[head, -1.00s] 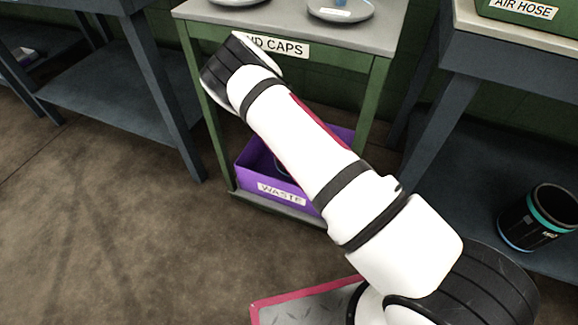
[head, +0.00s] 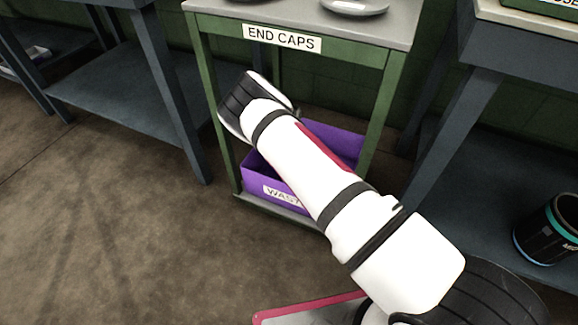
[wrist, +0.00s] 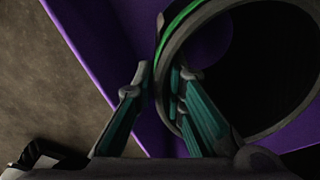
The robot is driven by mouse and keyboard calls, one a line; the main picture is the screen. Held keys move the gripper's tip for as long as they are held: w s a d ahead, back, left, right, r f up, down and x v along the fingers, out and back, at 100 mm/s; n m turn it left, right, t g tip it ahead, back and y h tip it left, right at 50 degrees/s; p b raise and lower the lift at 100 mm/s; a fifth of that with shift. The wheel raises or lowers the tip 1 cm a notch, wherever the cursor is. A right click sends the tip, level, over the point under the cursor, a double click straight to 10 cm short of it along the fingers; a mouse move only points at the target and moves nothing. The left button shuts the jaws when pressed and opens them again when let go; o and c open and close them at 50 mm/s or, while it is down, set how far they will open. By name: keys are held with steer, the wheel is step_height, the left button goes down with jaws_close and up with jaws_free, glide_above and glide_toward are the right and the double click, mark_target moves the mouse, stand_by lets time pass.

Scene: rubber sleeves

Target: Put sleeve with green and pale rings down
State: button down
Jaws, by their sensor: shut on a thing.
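The sleeve with a green ring (wrist: 172,42) fills the upper right of the wrist view, its round dark opening facing the camera. A bright green band shows on its outer edge; a pale ring cannot be made out. My gripper (wrist: 161,80) is shut on the sleeve's wall, with one finger outside and the other within the opening. The purple waste bin (wrist: 98,50) is behind and around the sleeve in that view. The bin also shows in the head view (head: 338,138) on the low shelf of the green stand. My arm hides the gripper and sleeve there.
The green stand (head: 388,62) has an END CAPS label (head: 282,38) and grey dishes on top. A black sleeve with a teal ring (head: 548,232) stands on the blue bench's low shelf at right. Another blue bench (head: 120,95) is at left. Bare floor lies between.

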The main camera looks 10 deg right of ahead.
steer(key=shift+f, duration=0.5)
steer(key=c, duration=1.7)
jaws_free()
steer(key=shift+o, duration=0.2)
step_height(320, 180, up, 9)
steer(key=p, duration=0.3)
steer(key=shift+f+p, duration=0.15)
steer(key=shift+p, duration=0.15)
steer(key=shift+s, duration=0.1)
